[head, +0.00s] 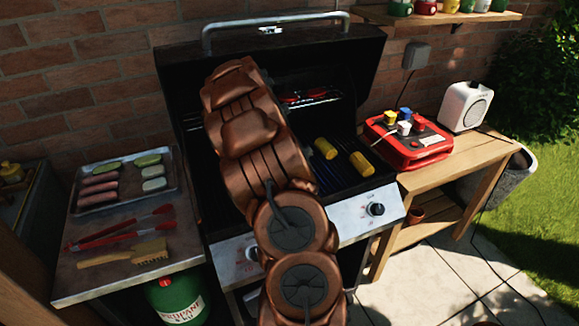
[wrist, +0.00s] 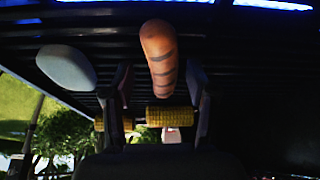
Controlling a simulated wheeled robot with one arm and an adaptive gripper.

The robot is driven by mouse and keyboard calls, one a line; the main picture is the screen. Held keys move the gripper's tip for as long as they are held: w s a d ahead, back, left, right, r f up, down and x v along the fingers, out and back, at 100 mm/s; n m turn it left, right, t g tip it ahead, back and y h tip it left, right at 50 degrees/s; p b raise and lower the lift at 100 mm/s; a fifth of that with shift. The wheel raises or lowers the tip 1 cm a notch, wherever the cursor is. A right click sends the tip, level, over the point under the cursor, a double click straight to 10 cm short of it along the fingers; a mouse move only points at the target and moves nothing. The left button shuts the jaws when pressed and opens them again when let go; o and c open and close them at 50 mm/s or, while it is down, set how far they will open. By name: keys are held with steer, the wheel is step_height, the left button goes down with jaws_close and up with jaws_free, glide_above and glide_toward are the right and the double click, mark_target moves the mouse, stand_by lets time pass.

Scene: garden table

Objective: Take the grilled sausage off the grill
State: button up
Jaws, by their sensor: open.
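In the wrist view a browned sausage (wrist: 159,58) with dark grill stripes lies on the black grill bars (wrist: 230,60). My gripper (wrist: 160,98) is open, one finger on each side of the sausage's near end. I cannot tell whether either finger touches it. In the head view my copper arm reaches over the open grill (head: 365,60) and hides both the gripper and this sausage.
Two yellow corn pieces (head: 325,148) (head: 361,163) lie on the grill, right of my arm. A pale oval item (wrist: 67,67) is beside the left finger. Red items (head: 303,98) sit on the upper rack. A food tray (head: 75,212) is on the left shelf.

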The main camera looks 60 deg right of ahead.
steer(key=shift+f, duration=0.1)
steer(key=shift+c, duration=0.3)
steer(key=shift+a, duration=0.1)
jaws_close()
